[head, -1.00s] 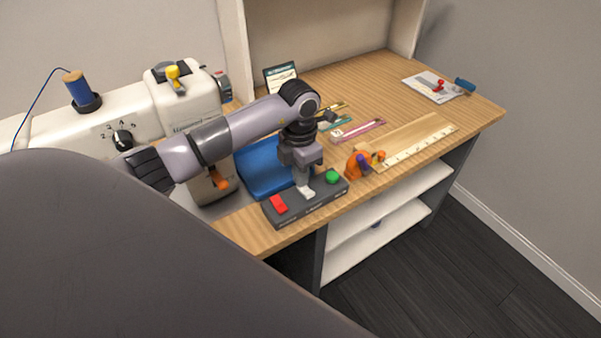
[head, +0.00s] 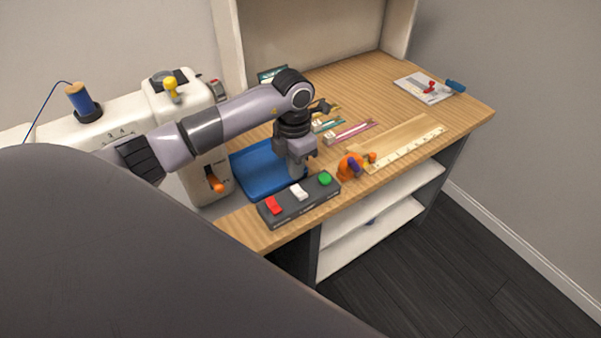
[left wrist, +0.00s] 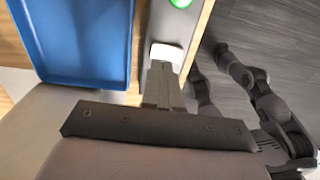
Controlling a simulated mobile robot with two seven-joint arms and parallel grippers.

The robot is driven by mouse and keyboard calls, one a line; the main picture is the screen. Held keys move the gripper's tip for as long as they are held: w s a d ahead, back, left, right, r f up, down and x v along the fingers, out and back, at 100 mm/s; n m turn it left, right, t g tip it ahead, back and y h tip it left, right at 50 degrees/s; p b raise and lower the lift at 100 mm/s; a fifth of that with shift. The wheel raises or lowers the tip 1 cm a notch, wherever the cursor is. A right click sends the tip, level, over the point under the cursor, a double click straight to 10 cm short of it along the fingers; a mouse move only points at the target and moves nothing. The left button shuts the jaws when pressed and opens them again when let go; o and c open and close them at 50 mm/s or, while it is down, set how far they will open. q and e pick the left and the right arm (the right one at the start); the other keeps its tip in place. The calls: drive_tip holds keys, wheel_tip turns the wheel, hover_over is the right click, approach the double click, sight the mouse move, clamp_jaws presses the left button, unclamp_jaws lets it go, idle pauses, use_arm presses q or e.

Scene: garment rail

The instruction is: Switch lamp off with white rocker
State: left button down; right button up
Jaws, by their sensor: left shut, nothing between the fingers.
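My left gripper (head: 297,174) is shut and empty, pointing down just behind the white rocker in the head view. In the left wrist view the closed fingertips (left wrist: 162,68) lie close to the white rocker (left wrist: 166,53); I cannot tell whether they touch. No lamp can be made out. My right gripper is not clearly in view.
A blue tray (head: 250,178) lies behind the box, with the white sewing machine (head: 190,110) to its left. An orange object (head: 349,166), a ruler (head: 412,147) and small coloured packets (head: 350,131) lie to the right. A paper with a red item (head: 422,88) is at the far right.

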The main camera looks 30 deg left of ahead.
use_arm(q)
wheel_tip(320, 180, up, 10)
drive_tip(key=a+b, duration=0.1)
drive_tip(key=b, duration=0.1)
drive_tip(key=shift+w+a+r, duration=0.2)
drive_tip(key=shift+w+a, duration=0.05)
drive_tip(key=shift+w, duration=0.05)
